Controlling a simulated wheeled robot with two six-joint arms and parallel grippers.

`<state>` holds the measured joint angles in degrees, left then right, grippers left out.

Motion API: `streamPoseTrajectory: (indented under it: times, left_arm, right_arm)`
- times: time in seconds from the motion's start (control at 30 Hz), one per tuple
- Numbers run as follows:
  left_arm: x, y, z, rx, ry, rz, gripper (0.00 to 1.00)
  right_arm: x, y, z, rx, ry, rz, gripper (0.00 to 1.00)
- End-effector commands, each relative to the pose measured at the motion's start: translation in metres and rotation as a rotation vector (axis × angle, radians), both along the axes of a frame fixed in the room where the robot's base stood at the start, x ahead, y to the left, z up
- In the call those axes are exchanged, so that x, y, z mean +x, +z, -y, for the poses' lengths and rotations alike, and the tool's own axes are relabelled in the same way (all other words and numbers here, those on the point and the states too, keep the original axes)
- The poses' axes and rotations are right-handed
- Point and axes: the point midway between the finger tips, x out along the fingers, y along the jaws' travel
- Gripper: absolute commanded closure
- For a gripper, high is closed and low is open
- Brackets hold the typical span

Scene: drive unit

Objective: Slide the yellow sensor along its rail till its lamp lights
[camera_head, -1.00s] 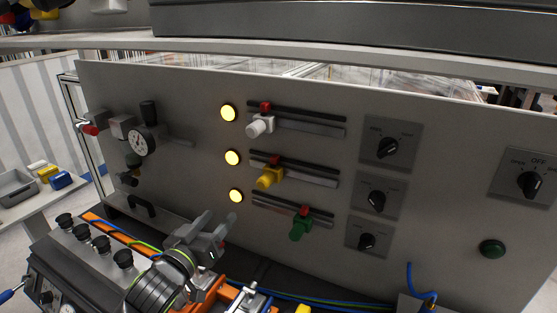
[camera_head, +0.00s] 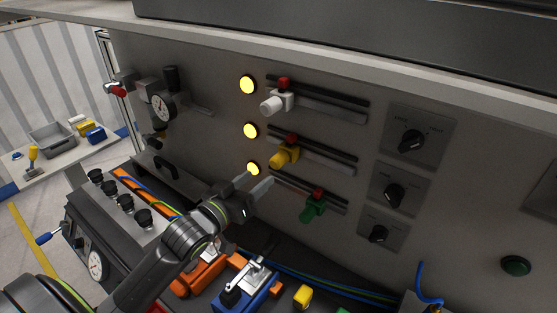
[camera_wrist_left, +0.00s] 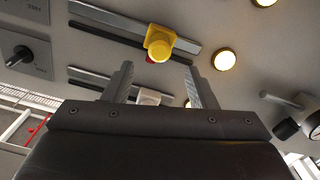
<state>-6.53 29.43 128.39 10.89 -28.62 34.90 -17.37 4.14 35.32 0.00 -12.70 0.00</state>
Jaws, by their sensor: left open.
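The yellow sensor (camera_head: 284,153) sits near the left end of the middle rail (camera_head: 325,162) on the grey panel. The round lamp (camera_head: 250,131) left of that rail glows yellow. My left gripper (camera_head: 259,183) is open and empty, below and left of the yellow sensor, in front of the lower rail's left end. In the left wrist view the yellow sensor (camera_wrist_left: 160,44) shows beyond the open fingertips (camera_wrist_left: 158,75), roughly centred between them, with no contact visible. Its rail (camera_wrist_left: 108,27) and a lit lamp (camera_wrist_left: 225,59) also show there. My right gripper is out of view.
A white sensor (camera_head: 277,102) is on the upper rail and a green sensor (camera_head: 313,206) on the lower rail. The upper lamp (camera_head: 247,85) and lower lamp (camera_head: 252,168) are lit. Rotary knobs (camera_head: 412,141) are to the right, a gauge (camera_head: 162,106) to the left. Fixtures (camera_head: 250,287) stand below.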

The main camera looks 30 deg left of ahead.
Motion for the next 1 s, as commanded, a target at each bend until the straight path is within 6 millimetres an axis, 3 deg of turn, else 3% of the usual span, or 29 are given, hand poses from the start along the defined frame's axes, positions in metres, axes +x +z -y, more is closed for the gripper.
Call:
streamPoseTrajectory:
  times: [0.17, 0.5, 0.93, 1.0]
  left_arm:
    - [0.038, 0.003, 0.006, -0.005, 0.0, 0.001, 0.48]
    - [0.087, 0.002, 0.012, 0.0, -0.001, 0.0, 0.48]
    - [0.096, 0.0, 0.014, 0.0, -0.001, 0.0, 0.48]
    - [0.096, 0.0, 0.014, 0.0, -0.001, 0.0, 0.55]
  right_arm:
    - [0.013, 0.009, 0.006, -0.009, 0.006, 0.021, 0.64]
    - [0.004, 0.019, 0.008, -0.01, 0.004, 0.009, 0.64]
    - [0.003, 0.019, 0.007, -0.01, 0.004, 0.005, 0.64]
    - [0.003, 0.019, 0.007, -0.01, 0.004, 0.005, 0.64]
